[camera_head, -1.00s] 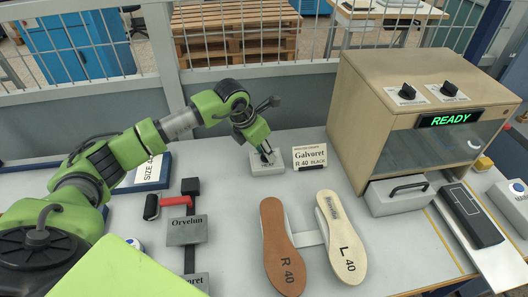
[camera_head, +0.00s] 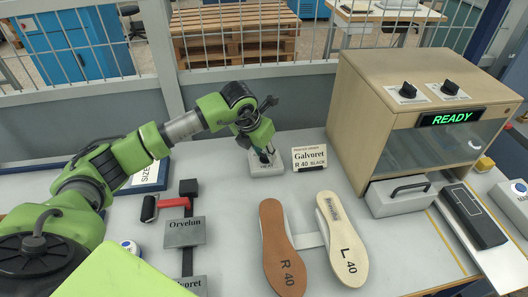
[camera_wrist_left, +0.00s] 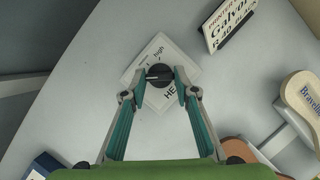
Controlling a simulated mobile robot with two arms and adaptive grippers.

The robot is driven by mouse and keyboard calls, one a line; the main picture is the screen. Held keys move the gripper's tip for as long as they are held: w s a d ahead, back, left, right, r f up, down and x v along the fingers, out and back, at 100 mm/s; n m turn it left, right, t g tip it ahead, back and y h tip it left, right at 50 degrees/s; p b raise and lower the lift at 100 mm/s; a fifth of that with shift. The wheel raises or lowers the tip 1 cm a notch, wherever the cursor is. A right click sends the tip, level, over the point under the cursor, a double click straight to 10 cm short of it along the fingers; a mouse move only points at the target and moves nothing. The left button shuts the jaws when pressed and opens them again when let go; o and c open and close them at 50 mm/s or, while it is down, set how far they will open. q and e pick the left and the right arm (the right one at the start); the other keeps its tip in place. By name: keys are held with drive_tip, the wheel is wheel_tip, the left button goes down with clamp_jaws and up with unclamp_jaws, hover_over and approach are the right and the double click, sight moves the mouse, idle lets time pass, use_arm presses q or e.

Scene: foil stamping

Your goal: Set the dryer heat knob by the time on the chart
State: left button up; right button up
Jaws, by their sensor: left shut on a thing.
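The heat knob (camera_wrist_left: 159,75) is a dark round knob on a small white box (camera_wrist_left: 135,78) marked "high" and "HE...", the rest of the word being covered. My left gripper (camera_wrist_left: 160,82) is shut on the knob, one fingertip on each side. A pale line runs across the knob's top, roughly sideways in the left wrist view. In the head view the left gripper (camera_head: 265,155) reaches down onto the white box (camera_head: 266,170), hiding most of the knob. I cannot make out a chart with times. My right gripper is not in view.
A wooden cabinet (camera_head: 370,110) with two black knobs and a green "READY" display (camera_head: 451,118) stands right. A "Galvoret R 40 BLACK" card (camera_head: 310,157) is beside the box. Insoles (camera_head: 284,245) lie in front. A stand with a red-handled roller (camera_head: 150,209) is left.

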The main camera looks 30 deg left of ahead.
use_arm(q)
drive_tip(key=o, duration=1.1)
drive_tip(key=v, duration=1.2)
